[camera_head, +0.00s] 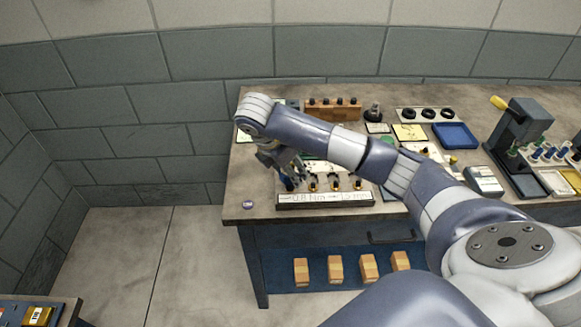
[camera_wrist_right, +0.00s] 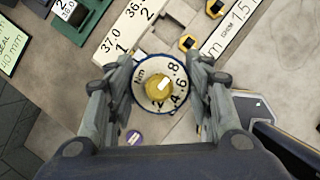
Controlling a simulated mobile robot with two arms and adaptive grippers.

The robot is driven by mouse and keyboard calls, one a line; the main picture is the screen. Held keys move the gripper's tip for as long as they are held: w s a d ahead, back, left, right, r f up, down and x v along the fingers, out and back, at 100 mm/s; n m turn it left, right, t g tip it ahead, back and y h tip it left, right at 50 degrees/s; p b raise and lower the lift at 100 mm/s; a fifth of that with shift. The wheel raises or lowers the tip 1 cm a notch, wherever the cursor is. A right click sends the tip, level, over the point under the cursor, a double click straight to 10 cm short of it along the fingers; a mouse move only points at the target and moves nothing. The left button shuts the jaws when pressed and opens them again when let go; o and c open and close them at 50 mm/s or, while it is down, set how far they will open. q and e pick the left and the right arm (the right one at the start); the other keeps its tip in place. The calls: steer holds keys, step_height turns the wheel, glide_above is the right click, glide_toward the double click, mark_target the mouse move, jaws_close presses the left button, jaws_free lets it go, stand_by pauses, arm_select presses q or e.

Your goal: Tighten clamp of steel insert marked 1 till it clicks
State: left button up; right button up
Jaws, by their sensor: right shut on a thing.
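My right gripper (camera_head: 289,178) reaches down at the left end of a pale fixture board (camera_head: 325,198) lettered in Nm. In the right wrist view the gripper (camera_wrist_right: 160,90) is shut on a round tool with a white Nm dial (camera_wrist_right: 146,102) and a yellow centre with a white mark. The label strip (camera_wrist_right: 122,32) beside it reads 37.0 with 1 and 36 with 2. The insert marked 1 and its clamp are hidden under the dial and fingers; I cannot tell whether the tool touches the clamp. Other yellow-and-black clamps (camera_head: 335,183) stand along the board. My left gripper is not in view.
A small purple disc (camera_head: 248,204) lies near the table's front left corner. Behind are a wooden block rack (camera_head: 333,108), black rings (camera_head: 428,113) and a blue tray (camera_head: 455,136). A dark press (camera_head: 524,128) stands at right. Wooden blocks (camera_head: 335,268) sit on the lower shelf.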

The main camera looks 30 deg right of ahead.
steer(key=shift+s+a+f, duration=0.15)
steer(key=shift+s+f, duration=0.05)
steer(key=shift+f, duration=0.05)
steer(key=shift+r+p, duration=0.1)
steer(key=shift+p, duration=0.35)
steer(key=shift+m+g+p, duration=0.35)
steer(key=shift+m+g, duration=0.05)
steer(key=shift+m, duration=0.3)
steer(key=shift+m+p, duration=0.4)
steer(key=shift+m+g, duration=0.4)
steer(key=shift+p, duration=0.35)
